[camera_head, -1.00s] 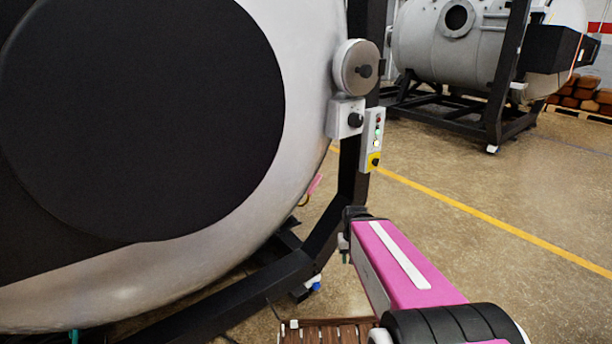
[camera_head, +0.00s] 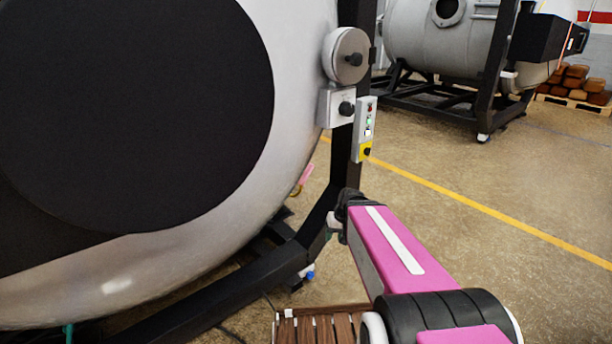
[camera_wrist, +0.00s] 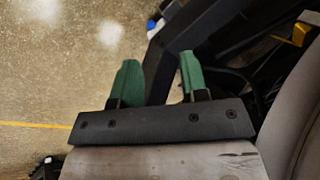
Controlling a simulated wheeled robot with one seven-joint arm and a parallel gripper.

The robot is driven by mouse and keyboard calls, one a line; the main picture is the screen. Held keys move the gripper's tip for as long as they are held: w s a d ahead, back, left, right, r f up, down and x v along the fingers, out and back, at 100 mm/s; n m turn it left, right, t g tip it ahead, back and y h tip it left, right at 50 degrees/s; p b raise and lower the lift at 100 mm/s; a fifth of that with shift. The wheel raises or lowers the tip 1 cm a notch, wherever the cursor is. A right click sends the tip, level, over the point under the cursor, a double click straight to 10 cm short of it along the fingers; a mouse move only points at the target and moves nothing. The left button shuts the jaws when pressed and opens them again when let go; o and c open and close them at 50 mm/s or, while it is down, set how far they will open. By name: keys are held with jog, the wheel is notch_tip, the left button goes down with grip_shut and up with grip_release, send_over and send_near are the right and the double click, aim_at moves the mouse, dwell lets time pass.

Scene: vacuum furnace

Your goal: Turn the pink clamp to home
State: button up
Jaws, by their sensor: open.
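A small pink piece (camera_head: 306,174), which looks like the pink clamp, shows at the lower right edge of the big furnace door in the head view, left of the black post. It is small, and its exact angle is hard to tell. I cannot make it out in the wrist view. My gripper (camera_wrist: 159,66) shows two green fingers set apart with nothing between them, pointing at floor and dark frame bars. In the head view the gripper is mostly hidden behind my pink arm, to the right of and below the pink piece.
The black frame post (camera_head: 343,165) stands between my arm and the furnace (camera_head: 225,225). A control box (camera_head: 366,130) with buttons hangs on it. A slatted wooden pallet (camera_head: 325,328) lies below my arm. Open floor (camera_head: 480,170) lies to the right; a second furnace (camera_head: 430,45) stands behind.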

jog(key=w+a+r+n+t+y, duration=0.15)
jog(key=w+r+t+y, duration=0.4)
jog(key=w, duration=0.55)
jog(key=t+y, duration=0.3)
send_near(310, 173)
jog(key=x, duration=1.1)
jog(key=shift+w+a+f, duration=0.15)
grip_shut()
